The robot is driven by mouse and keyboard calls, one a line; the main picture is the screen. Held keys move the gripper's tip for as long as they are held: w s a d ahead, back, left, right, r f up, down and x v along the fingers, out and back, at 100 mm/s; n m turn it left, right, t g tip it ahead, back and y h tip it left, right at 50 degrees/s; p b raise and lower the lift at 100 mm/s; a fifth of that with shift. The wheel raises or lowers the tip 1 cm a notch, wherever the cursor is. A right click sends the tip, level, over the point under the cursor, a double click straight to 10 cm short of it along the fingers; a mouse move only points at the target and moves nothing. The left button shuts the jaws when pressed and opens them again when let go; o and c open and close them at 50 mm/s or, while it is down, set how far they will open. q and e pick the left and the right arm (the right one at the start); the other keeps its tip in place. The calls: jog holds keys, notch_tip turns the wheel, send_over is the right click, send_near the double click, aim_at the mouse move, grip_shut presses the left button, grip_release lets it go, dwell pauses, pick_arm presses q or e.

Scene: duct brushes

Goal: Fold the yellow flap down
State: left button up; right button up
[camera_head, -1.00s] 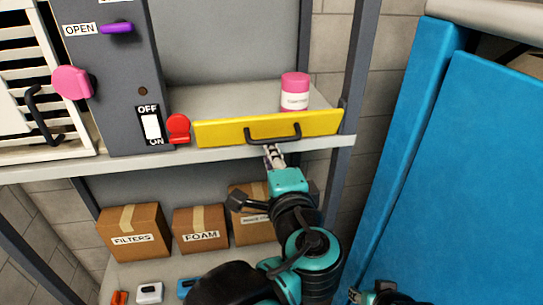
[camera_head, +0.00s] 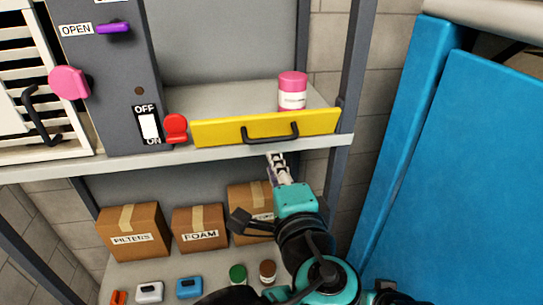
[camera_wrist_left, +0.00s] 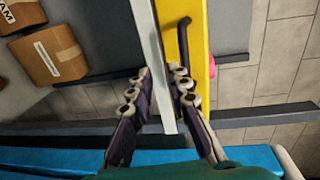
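The yellow flap (camera_head: 220,133) stands upright along the front edge of the shelf, with a black handle (camera_head: 270,134) on its face. My left gripper (camera_head: 275,158) is just below the handle, in front of the shelf edge, and does not hold it. In the left wrist view the two fingers (camera_wrist_left: 157,88) are apart with nothing gripped. The yellow flap (camera_wrist_left: 208,50) and its handle (camera_wrist_left: 184,40) lie beyond the fingers there, beside the pale shelf edge (camera_wrist_left: 160,60). My right gripper does not show.
A pink jar (camera_head: 292,90) stands on the shelf behind the flap. A red knob (camera_head: 175,127) is close to the flap's left end. Cardboard boxes (camera_head: 133,230) stand on the lower shelf. A blue panel (camera_head: 450,160) is at the right, beyond a grey post (camera_head: 350,80).

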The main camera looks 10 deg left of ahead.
pick_arm(q)
jog(key=v, duration=0.7)
jog(key=shift+s, duration=0.5)
jog(key=shift+r, duration=0.1)
